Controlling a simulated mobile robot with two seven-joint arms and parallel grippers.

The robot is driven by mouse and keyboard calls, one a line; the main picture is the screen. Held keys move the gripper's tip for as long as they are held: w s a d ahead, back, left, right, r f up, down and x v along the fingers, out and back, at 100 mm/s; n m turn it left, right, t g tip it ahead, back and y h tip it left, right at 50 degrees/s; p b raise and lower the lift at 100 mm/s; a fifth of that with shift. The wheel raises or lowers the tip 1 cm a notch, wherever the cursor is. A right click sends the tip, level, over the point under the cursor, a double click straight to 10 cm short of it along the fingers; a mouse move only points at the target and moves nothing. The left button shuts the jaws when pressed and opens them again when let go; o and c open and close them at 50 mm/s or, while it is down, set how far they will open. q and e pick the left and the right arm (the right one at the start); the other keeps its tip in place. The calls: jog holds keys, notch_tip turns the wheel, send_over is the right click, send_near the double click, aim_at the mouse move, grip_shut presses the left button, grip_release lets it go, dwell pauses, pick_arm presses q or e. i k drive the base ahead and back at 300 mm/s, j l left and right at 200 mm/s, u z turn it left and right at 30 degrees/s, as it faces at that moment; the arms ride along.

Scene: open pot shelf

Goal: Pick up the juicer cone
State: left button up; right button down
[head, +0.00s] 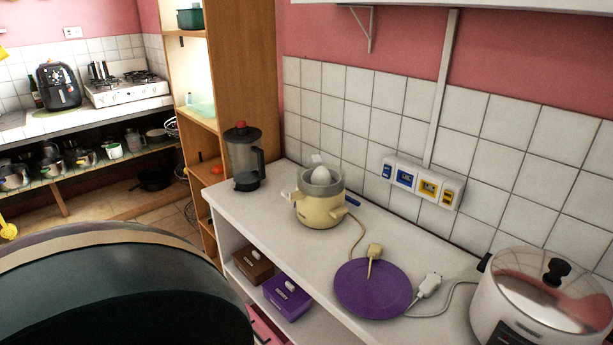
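The juicer cone (320,176) is a pale, whitish dome. It sits on top of the cream-yellow juicer (320,208), which stands upright on the white counter near the tiled wall. The cone's upper part is in plain view, and its base is hidden inside the juicer's greyish rim. Neither of my grippers is in view, so nothing is seen touching the cone or the juicer.
A blender (244,158) stands left of the juicer. A purple plate (373,288), a plug (430,284) and a rice cooker (540,300) are to the right. A large dark rounded shape (120,295), unclear what, fills the lower left. Boxes (287,296) sit below the counter.

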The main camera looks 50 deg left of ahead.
aim_at(321, 175)
jog(key=u, duration=1.5)
jog(key=z, duration=0.55)
jog(key=j+z, duration=0.25)
jog(key=z, duration=0.2)
jog(key=i+j+z, duration=0.1)
jog(key=j+z, duration=0.15)
jog(key=z, duration=0.15)
jog(key=j+z, duration=0.25)
jog(key=z, duration=0.2)
jog(key=j+z, duration=0.15)
jog(key=j, duration=0.2)
jog(key=k+j+z, duration=0.2)
jog(key=j, duration=0.15)
jog(key=j+z, duration=0.15)
jog(key=j, duration=0.2)
jog(key=k, duration=0.05)
